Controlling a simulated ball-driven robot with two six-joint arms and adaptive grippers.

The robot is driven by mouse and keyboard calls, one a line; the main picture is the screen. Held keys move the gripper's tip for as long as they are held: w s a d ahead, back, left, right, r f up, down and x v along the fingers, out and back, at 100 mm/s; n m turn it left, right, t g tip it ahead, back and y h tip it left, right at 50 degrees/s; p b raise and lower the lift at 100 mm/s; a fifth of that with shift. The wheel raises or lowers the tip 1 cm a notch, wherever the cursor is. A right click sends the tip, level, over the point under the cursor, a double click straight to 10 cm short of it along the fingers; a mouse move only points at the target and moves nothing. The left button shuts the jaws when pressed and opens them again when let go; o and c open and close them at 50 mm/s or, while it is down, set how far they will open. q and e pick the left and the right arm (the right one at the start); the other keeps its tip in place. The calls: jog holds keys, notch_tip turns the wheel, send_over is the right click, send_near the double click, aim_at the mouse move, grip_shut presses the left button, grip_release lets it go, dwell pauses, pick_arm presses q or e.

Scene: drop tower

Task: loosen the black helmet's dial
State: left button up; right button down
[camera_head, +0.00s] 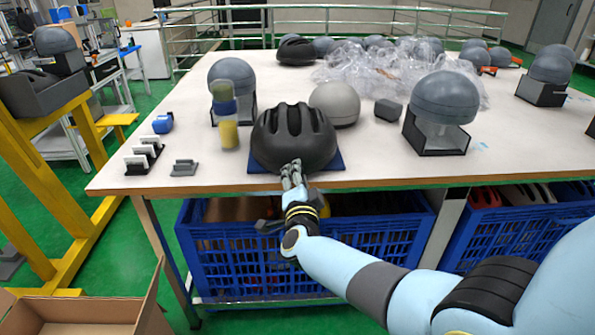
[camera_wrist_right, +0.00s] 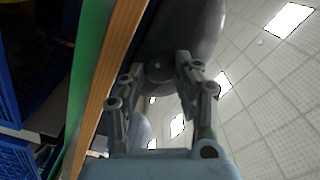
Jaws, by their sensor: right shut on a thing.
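The black helmet (camera_head: 293,136) sits upright on a blue mat (camera_head: 336,160) at the table's front edge. My right gripper (camera_head: 292,170) reaches up to the helmet's near lower rim, with its fingertips at that rim. In the right wrist view, the gripper (camera_wrist_right: 168,75) has its two fingers on either side of a small dark round part, the dial (camera_wrist_right: 160,68), and is shut on it. The dial is hidden behind the fingers in the head view. The helmet's underside (camera_wrist_right: 190,25) shows above in the wrist view. My left gripper is not in view.
Blue crates (camera_head: 250,265) sit under the table edge. An open cardboard box (camera_head: 75,315) is at lower left.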

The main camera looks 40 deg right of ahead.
jog(key=shift+n+p, duration=1.25)
jog(key=shift+n, duration=2.95)
jog(key=c, duration=0.9)
grip_release()
jog(key=shift+c, duration=0.2)
jog(key=shift+s, duration=0.1)
jog(key=v, duration=1.2)
jog(key=shift+f, duration=0.15)
